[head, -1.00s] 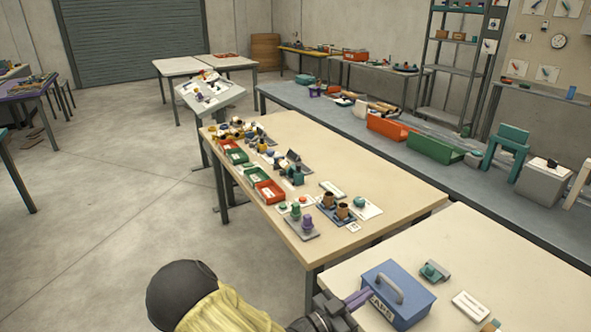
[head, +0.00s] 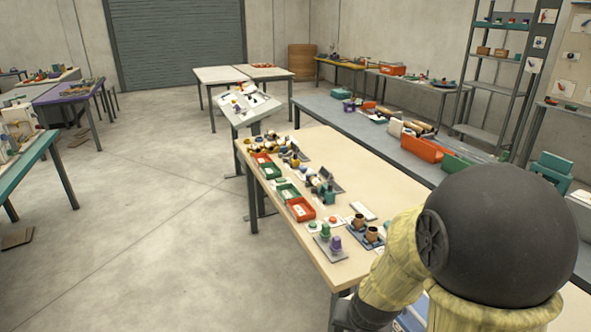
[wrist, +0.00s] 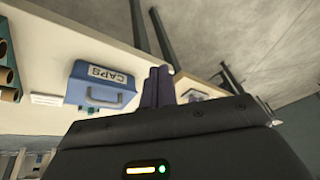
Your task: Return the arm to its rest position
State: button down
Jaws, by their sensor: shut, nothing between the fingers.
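My gripper (wrist: 158,86) shows in the wrist view with its two purple fingers together and nothing between them. A blue box labelled CAPS (wrist: 118,97) with a handle stands on a pale table (wrist: 60,32), left of the fingers in that view and apart from them. In the head view, my arm's large dark joint and yellow sleeve fill the lower right. They hide my gripper and most of the blue box (head: 411,319).
The long workbench (head: 390,187) beside my arm holds red trays (head: 300,209), green trays (head: 287,192) and several small parts. A grey bench (head: 335,112) with bins runs behind it. Open concrete floor (head: 160,220) lies to the left.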

jog(key=s+d+r+n+g, duration=0.1)
jog(key=s+d+r+n, duration=0.1)
jog(key=s+r, duration=0.3)
jog(key=shift+s+d+n+g+p, duration=0.2)
jog(key=shift+s+n+g+p, duration=0.15)
jog(key=shift+s+n, duration=0.4)
jog(key=shift+r, duration=0.1)
dwell(0.3)
